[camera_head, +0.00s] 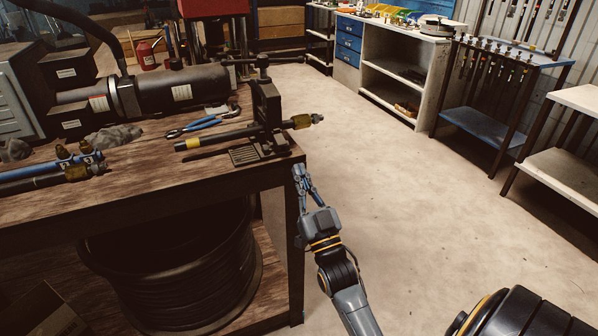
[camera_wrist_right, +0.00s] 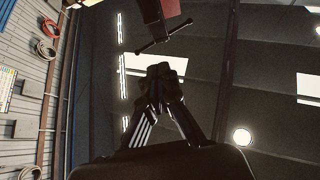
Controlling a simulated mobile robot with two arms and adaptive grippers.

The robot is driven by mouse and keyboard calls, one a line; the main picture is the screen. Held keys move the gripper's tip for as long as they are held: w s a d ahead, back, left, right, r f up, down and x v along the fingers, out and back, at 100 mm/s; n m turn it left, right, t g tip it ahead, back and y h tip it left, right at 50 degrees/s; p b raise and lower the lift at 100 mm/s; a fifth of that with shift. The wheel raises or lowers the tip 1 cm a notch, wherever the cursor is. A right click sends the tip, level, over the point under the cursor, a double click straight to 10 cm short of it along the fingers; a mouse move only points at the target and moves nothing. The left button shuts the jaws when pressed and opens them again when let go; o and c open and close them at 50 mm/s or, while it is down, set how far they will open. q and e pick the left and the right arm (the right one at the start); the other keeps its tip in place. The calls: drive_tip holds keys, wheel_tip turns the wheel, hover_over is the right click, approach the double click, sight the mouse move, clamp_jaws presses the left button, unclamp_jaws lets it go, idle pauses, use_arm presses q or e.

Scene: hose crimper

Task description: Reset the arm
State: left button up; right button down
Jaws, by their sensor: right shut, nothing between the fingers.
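My right gripper (camera_head: 300,173) is shut and empty. It points up beside the right front corner of the wooden workbench (camera_head: 150,172), over the open floor side. In the right wrist view the shut fingers (camera_wrist_right: 162,78) point toward a dark clamp with a T-handle (camera_wrist_right: 165,35). The same vise (camera_head: 266,105) stands on the bench corner in the head view, with a black hose (camera_head: 225,137) with a brass fitting lying through it. My left gripper is not in view.
Blue-handled pliers (camera_head: 200,123), a large cylinder (camera_head: 180,90) and hose fittings (camera_head: 60,165) lie on the bench. A hose coil (camera_head: 185,275) sits beneath it. The concrete floor (camera_head: 400,190) to the right is clear. Shelving (camera_head: 400,65) and a hose rack (camera_head: 495,90) stand behind.

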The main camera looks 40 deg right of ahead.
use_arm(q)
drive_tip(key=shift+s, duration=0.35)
